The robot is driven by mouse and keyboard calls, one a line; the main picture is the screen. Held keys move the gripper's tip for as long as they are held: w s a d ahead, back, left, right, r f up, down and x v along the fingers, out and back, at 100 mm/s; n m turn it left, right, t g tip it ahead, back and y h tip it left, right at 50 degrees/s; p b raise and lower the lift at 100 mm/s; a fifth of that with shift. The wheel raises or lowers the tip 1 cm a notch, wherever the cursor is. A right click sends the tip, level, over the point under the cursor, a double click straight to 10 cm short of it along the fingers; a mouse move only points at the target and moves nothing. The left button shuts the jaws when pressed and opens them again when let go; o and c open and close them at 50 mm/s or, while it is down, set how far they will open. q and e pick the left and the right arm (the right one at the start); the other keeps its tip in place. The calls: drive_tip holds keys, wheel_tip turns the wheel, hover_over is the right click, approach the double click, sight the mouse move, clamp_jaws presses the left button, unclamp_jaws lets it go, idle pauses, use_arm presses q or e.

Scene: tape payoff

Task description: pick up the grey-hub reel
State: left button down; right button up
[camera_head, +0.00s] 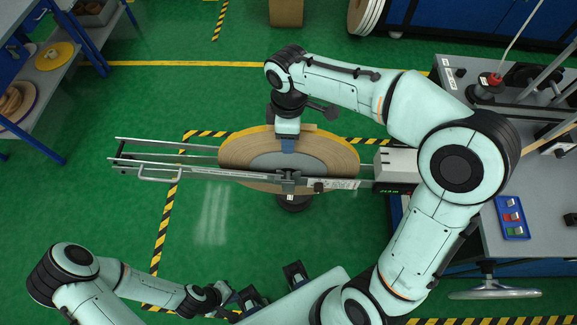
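The grey-hub reel (340,148) is a large tan disc with a yellow rim and a grey centre, in the middle of the head view. It lies between the metal rails of a long frame (215,174), which hides its near part. My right gripper (288,146) points down onto the grey hub from above. Its fingertips overlap the hub, and I cannot tell whether they grip. My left gripper (272,285) is at the bottom, with two dark fingers spread apart and nothing between them. It is well short of the reel.
A box with a green display (396,189) joins the frame's right end. A grey workbench (540,225) with a blue tray (512,232) stands at right. Blue shelving (50,105) with other reels is at upper left. Green floor (100,215) is open at left.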

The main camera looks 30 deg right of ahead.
clamp_jaws()
idle(1.4)
drive_tip(key=shift+w+r, duration=0.1)
